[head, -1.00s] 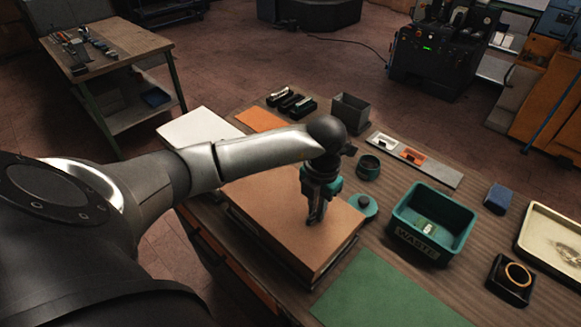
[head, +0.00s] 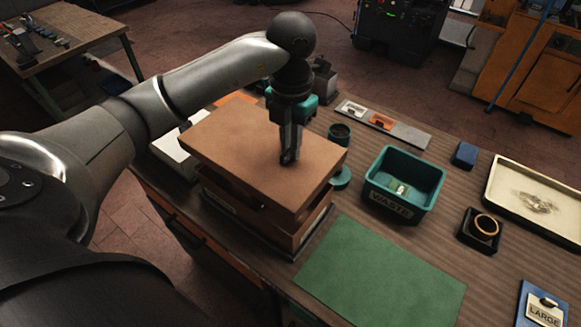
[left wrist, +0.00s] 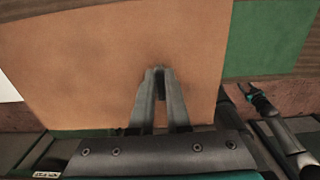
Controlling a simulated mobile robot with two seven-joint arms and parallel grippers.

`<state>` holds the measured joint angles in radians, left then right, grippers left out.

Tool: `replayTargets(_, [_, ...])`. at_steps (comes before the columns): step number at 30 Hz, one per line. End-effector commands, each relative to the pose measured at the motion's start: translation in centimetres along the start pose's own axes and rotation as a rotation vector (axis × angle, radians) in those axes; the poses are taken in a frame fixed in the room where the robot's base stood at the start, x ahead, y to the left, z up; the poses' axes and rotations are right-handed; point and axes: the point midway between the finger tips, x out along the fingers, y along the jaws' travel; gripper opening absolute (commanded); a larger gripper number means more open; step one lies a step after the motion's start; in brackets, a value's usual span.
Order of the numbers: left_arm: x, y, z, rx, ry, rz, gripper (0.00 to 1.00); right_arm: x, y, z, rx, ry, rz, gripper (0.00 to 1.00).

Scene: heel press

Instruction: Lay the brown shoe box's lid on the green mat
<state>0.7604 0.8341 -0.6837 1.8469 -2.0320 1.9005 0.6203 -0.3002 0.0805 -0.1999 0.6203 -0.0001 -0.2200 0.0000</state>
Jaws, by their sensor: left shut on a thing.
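The brown shoe box's lid (head: 235,145) is raised and slightly tilted above its box (head: 310,222), with a dark gap between them. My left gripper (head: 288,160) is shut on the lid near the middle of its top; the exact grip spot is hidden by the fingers. In the left wrist view the lid (left wrist: 90,60) fills much of the picture below the closed fingers (left wrist: 159,72). The green mat (head: 380,272) lies flat and bare in front of the box; it also shows in the left wrist view (left wrist: 262,35). My right gripper (left wrist: 250,92) appears small there, its jaw state unclear.
A teal waste bin (head: 403,185) stands behind the mat, with a small teal round lid (head: 341,177) beside the box. A black holder with a ring (head: 481,229), a blue block (head: 465,154), a cream tray (head: 540,195) and a LARGE-labelled card (head: 543,305) lie to the right.

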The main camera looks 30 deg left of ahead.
Motion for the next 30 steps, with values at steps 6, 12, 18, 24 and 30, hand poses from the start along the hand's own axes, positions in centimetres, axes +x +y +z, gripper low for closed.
replayTargets(6, [-5.4, 0.1, 0.1, -0.001, -0.004, 0.002, 0.00, 0.0, 0.0, 0.0, 0.000, 0.000, 0.000, 0.50])
replayTargets(12, [-7.7, 0.1, 0.0, 0.000, -0.001, 0.001, 0.00, -0.5, 0.0, -0.1, 0.000, 0.000, 0.000, 0.50])
replayTargets(18, [-8.6, 0.1, 0.0, -0.001, 0.000, 0.000, 0.00, -0.6, 0.0, -0.1, 0.000, 0.000, 0.000, 0.50])
replayTargets(24, [-8.7, 0.1, 0.0, -0.001, 0.001, 0.000, 0.00, -0.6, 0.0, -0.1, 0.000, 0.000, 0.000, 0.50])
replayTargets(30, [-8.6, 0.1, 0.0, -0.001, 0.001, 0.000, 0.00, -0.6, 0.0, -0.1, 0.000, 0.000, 0.000, 0.50])
